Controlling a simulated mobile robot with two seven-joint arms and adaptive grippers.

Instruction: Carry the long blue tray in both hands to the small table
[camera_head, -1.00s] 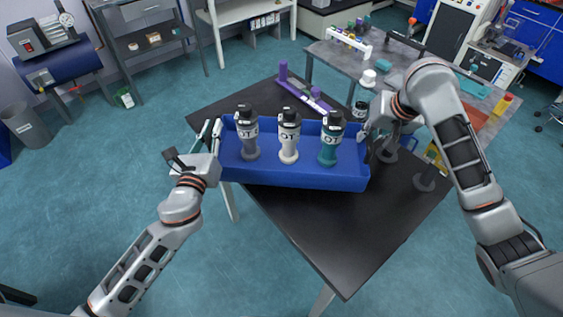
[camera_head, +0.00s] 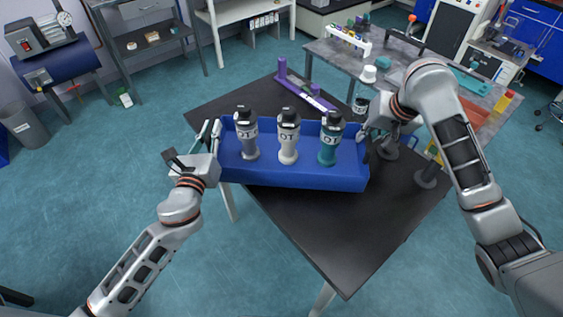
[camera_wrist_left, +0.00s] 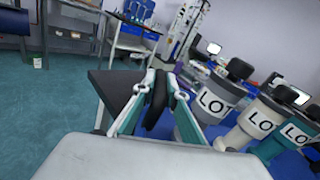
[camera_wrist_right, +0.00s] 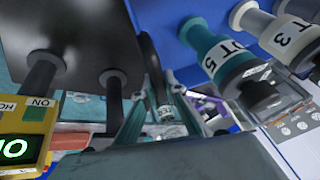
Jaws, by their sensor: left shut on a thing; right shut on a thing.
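The long blue tray (camera_head: 290,177) is level in the head view, over or on the black table (camera_head: 330,225); I cannot tell whether it touches. In it stand a grey bottle (camera_head: 249,152), a white bottle (camera_head: 288,152) and a teal bottle (camera_head: 328,152), all upright with black caps. My left gripper (camera_head: 213,135) is shut on the tray's left end. My right gripper (camera_head: 367,130) is shut on its right end. The left wrist view shows the left fingers (camera_wrist_left: 158,95) closed beside the bottles. The right wrist view shows the right fingers (camera_wrist_right: 155,100) at the tray's edge.
A purple rack (camera_head: 300,88) lies on the black table behind the tray. Dark round-based stands (camera_head: 427,178) are at its right side. A grey bench (camera_head: 345,60) with a white rack (camera_head: 350,40) stands behind. The floor (camera_head: 110,210) at left is clear.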

